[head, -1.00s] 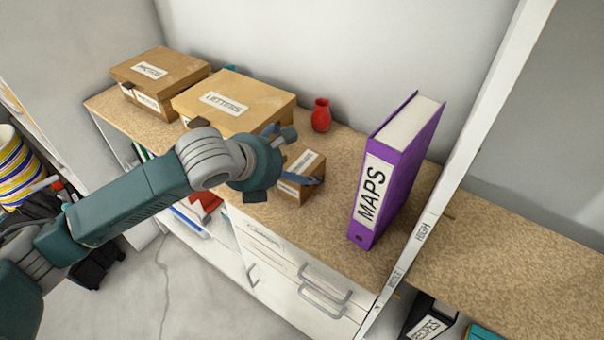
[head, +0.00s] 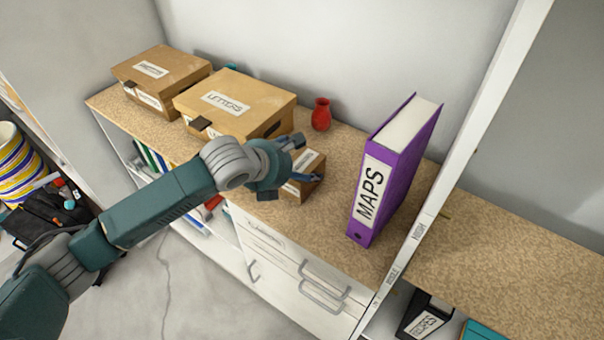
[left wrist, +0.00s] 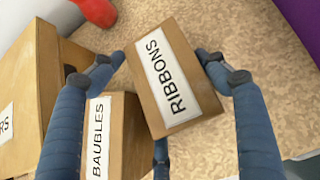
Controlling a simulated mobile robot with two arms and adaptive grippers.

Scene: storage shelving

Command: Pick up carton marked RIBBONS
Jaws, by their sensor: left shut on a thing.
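The small brown carton marked RIBBONS (left wrist: 168,78) shows in the left wrist view with its white label facing the camera. It also shows in the head view (head: 309,170), on the speckled shelf, partly covered by my gripper. My left gripper (head: 309,160) reaches over it from the left. In the left wrist view my gripper's (left wrist: 160,58) blue fingers lie along both sides of the carton and are shut on it. Whether its base touches the shelf is hidden. My right gripper is out of view.
A carton marked BAUBLES (left wrist: 118,140) is close to the left of RIBBONS. The LETTERS box (head: 260,95), a red vase (head: 321,115) and the purple MAPS binder (head: 390,180) stand around it. A white upright (head: 470,140) is at right.

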